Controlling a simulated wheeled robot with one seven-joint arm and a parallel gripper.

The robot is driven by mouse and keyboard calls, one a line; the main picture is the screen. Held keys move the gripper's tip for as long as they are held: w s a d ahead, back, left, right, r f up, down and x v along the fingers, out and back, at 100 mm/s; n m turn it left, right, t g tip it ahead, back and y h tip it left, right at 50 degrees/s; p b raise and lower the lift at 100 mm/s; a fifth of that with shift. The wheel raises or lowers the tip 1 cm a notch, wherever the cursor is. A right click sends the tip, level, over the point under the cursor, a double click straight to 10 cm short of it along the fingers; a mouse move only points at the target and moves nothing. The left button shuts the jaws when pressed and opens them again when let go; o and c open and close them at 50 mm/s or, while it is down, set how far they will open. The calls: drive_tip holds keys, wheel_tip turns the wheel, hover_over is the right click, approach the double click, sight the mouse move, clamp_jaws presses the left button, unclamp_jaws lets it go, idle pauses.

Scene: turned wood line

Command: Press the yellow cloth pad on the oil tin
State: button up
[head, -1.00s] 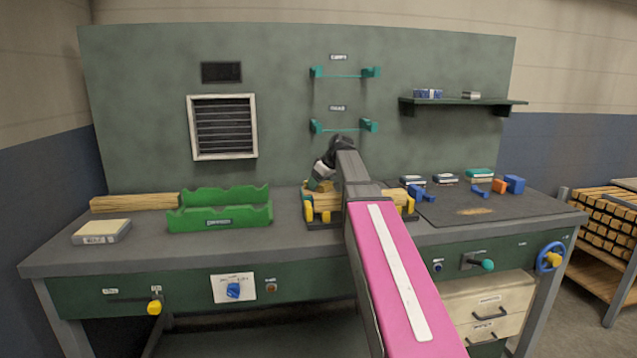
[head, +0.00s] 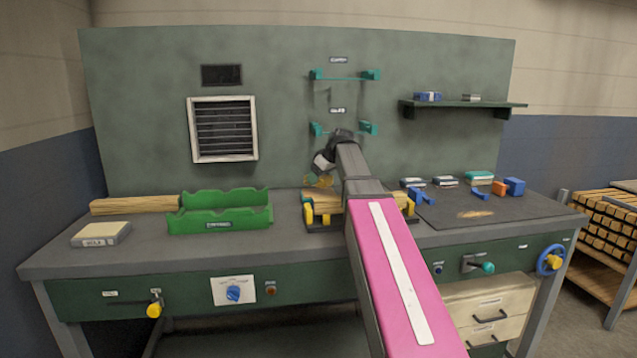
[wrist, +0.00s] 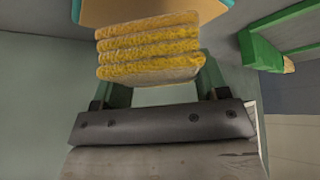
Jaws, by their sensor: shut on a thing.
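My gripper (wrist: 157,82) is shut on the yellow cloth pad (wrist: 148,52), which shows as a layered, folded stack in front of the palm. A smooth tan piece (wrist: 150,12) lies beyond the pad; I cannot tell whether it belongs to it. In the head view my gripper (head: 320,178) is above the back of the bench, over the wooden piece in the yellow-ended fixture. Yellow shows at its tip, partly hidden by my wrist. I cannot tell which container is the oil tin; several small flat containers, one of them a white-lidded one (head: 445,181), stand on the right.
A green cradle (head: 220,218) and a pale labelled block (head: 100,234) are on the left of the bench. The yellow-ended fixture (head: 308,215) is mid-bench. Teal brackets (head: 368,128) and a shelf (head: 465,104) are on the back panel. The dark mat (head: 450,208) has free room.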

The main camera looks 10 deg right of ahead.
drive_tip(key=shift+r, duration=1.95)
